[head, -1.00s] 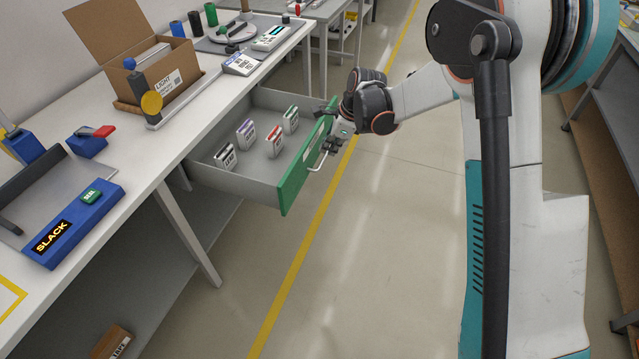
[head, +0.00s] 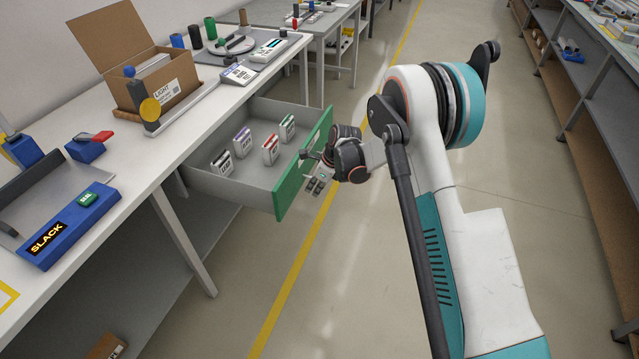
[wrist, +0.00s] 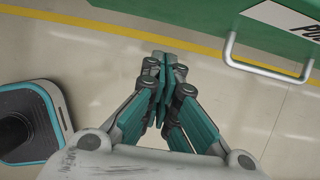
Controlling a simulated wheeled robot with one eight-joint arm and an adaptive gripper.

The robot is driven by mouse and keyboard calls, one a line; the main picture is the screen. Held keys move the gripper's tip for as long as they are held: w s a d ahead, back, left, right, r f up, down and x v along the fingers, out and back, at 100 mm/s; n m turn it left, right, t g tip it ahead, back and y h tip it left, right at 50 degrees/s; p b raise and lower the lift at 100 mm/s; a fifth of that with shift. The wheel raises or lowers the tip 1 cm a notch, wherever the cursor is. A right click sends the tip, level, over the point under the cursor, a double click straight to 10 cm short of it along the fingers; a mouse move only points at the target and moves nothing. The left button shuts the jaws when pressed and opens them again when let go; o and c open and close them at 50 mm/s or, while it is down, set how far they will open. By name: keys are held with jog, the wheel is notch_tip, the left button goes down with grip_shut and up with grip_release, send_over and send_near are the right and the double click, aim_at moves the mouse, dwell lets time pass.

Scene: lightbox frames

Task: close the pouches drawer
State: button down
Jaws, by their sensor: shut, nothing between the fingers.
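The pouches drawer stands pulled out below the workbench, with its grey tray (head: 236,188) and green front (head: 303,168) showing. Several small labelled boxes (head: 243,143) stand upright inside it. In the wrist view, the green front (wrist: 180,22) crosses the top, with part of a white label starting "POU" and a pale bar handle (wrist: 268,70) at the upper right. My gripper (wrist: 164,58) is shut and empty, left of the handle and apart from it in that picture. In the head view, my gripper (head: 317,183) is just outside the drawer front; I cannot make out the handle there.
The workbench (head: 135,170) holds an open cardboard box (head: 175,90), a blue SLACK device (head: 65,228) and other tools. A bench leg (head: 185,240) stands left of the drawer. Open floor (head: 330,290) with a yellow line lies in front. Shelving (head: 590,130) stands at the right.

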jog(key=shift+w+a+f+b, duration=0.1)
jog(key=shift+w+a+b, duration=0.25)
jog(key=shift+a, duration=0.65)
jog(key=shift+w+a+b, duration=0.2)
jog(key=shift+w+a, duration=0.15)
jog(key=shift+a, duration=0.6)
